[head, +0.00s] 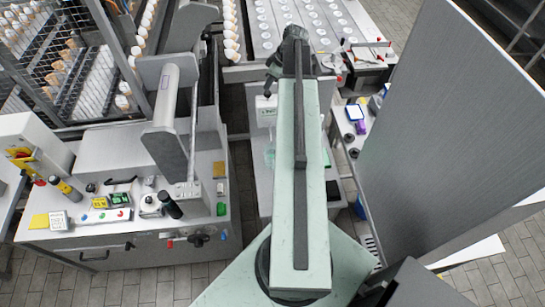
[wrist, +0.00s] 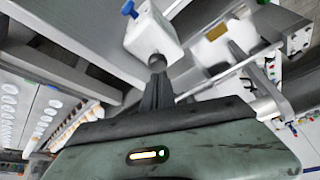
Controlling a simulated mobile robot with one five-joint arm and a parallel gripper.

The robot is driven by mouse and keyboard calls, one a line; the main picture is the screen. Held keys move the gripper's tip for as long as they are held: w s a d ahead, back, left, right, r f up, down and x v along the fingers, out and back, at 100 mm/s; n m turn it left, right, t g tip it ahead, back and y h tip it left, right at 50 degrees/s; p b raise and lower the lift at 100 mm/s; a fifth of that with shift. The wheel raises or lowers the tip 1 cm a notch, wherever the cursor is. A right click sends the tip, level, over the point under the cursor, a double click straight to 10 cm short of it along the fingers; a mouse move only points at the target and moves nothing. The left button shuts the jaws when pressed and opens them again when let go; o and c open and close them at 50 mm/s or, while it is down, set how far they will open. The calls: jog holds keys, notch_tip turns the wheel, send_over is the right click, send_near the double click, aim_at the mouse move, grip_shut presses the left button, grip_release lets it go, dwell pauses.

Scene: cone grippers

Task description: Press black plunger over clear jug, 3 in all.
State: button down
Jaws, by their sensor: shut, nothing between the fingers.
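A white dispenser box (head: 266,108) stands beyond the middle of the head view, on a grey stand. Its black plunger (head: 267,94) is on top. A clear, greenish jug (head: 270,157) is below the box, partly hidden by my arm. My gripper (head: 269,86) is shut and empty, pointing down just over the plunger. In the wrist view, the shut dark fingers reach to the round black plunger (wrist: 157,62) on the white box (wrist: 154,35). I cannot tell whether they touch. A blue knob (wrist: 129,9) sticks out of the box's far side.
A workbench (head: 150,236) with small tools and bottles stands on the left. A grey panel (head: 440,130) rises on the right, near a table with a blue-framed device (head: 354,112). A rack of orange-white cones (head: 70,55) is at the upper left.

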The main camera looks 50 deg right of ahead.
notch_tip(320, 180, up, 6)
jog(key=p, duration=0.5)
jog(key=shift+f, duration=0.1)
jog(key=shift+s, duration=0.1)
